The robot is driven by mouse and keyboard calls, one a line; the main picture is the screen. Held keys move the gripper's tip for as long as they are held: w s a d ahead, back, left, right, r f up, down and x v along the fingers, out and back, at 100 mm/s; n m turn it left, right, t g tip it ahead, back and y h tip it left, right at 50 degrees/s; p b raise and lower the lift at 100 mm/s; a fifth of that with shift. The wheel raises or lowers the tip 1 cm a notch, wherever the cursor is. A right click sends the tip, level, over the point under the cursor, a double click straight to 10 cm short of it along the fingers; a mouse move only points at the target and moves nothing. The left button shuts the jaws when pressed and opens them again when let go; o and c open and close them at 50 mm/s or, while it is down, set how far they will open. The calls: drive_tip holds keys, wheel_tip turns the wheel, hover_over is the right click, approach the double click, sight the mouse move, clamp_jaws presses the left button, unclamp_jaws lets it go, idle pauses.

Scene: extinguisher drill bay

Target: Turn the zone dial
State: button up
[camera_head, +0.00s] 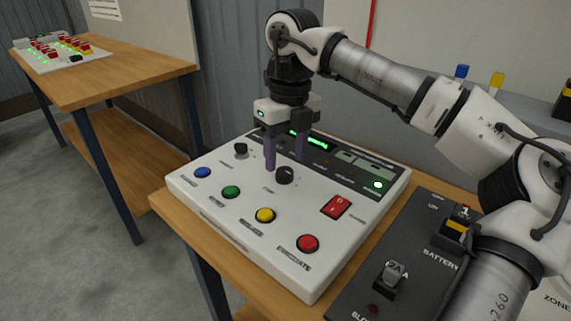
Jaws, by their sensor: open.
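A white control panel (215,215) lies on a wooden table. It carries a black knob (285,175) near its middle and a second black knob (240,149) further back on the left. Their labels are too small to read, so I cannot tell which is the zone dial. At the lower right edge, a pale surface marked "ZONE" (557,297) is partly cut off, and no dial shows on it. My gripper (286,163) points down over the middle knob, open and empty. Its purple-grey fingers are spread to either side; whether they touch the knob is unclear.
The panel has blue (203,172), green (231,192), yellow (265,215) and red (308,243) buttons and a red rocker switch (336,207). A dark switch box (345,300) stands close on the right, partly behind my arm. Another table (130,65) is at the left.

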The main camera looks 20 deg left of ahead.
sight(285, 171)
drive_tip(key=shift+f, duration=1.5)
drive_tip(key=c, duration=1)
